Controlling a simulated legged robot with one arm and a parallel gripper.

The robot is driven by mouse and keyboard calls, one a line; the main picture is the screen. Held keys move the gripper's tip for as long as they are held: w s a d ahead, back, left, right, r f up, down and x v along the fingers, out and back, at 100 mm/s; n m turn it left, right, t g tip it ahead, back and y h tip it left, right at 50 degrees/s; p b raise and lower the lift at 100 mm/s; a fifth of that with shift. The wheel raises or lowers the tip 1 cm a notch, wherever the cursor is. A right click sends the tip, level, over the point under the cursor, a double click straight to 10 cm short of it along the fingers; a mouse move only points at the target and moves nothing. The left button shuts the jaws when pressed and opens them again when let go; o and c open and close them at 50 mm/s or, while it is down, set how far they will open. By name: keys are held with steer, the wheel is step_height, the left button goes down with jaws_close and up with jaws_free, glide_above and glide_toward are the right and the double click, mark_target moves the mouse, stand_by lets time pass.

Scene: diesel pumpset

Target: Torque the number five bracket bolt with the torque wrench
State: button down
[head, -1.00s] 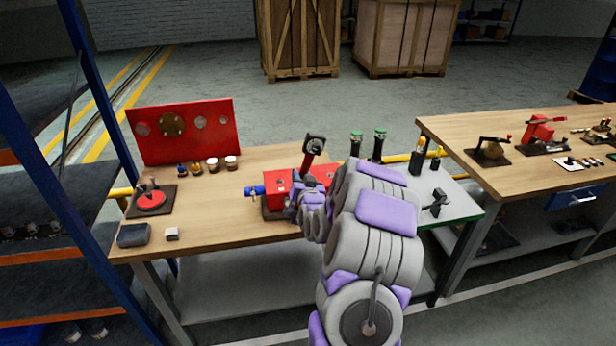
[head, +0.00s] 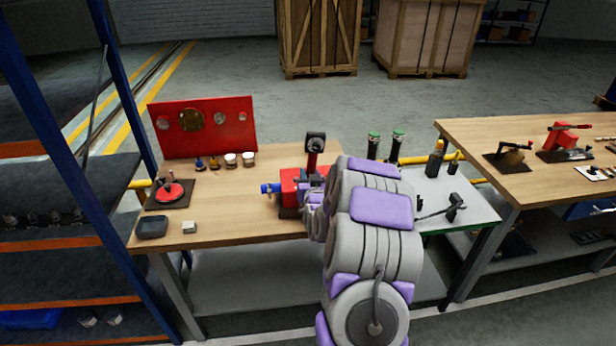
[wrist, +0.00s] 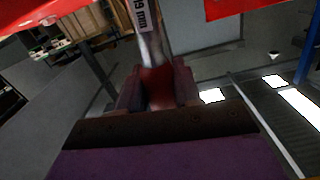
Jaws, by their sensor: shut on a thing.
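My gripper (wrist: 158,82) is shut on the red handle of a wrench (wrist: 150,50) in the wrist view. Its silver shaft rises between the jaws and carries a white "19 mm" label; its far end is cut off at the top. In the head view my gripper (head: 312,208) is at the red block (head: 290,183) on the wooden bench, partly hidden by my arm. An upright red shaft with a dark round head (head: 315,142) stands just above it; I cannot tell if this is the held wrench. The number five bracket bolt cannot be made out.
A blue fitting (head: 270,188) projects left from the block. A red panel (head: 204,127), small jars (head: 231,159) and a red round device (head: 169,192) are at the left.

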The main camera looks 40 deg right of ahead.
steer(key=shift+s+d+f+m, duration=0.1)
steer(key=shift+s+d+m, duration=0.25)
steer(key=shift+d+m, duration=0.2)
steer(key=shift+s+a, duration=0.1)
steer(key=shift+b+v, duration=0.5)
steer(key=shift+v, duration=1.7)
